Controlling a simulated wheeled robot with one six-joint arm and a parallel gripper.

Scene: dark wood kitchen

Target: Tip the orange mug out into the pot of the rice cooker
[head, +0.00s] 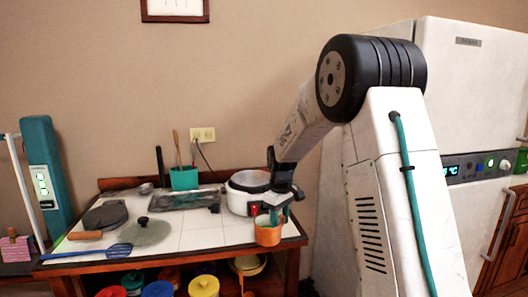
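The orange mug (268,235) is upright at the front right of the white-tiled worktop. The white rice cooker (240,203) stands just behind it, its round pot opening (250,181) facing up with no lid on it. My gripper (279,211) points down right over the mug, at its rim in the picture. The gap between the fingers is too small to make out, so I cannot tell whether they hold the mug. The mug's inside is hidden.
A glass lid (149,233), a blue spatula (90,252) and a dark round pan (105,215) lie on the left. A dark tray (183,201) and teal utensil holder (184,179) stand behind. A tall white fridge (470,80) is right of the worktop.

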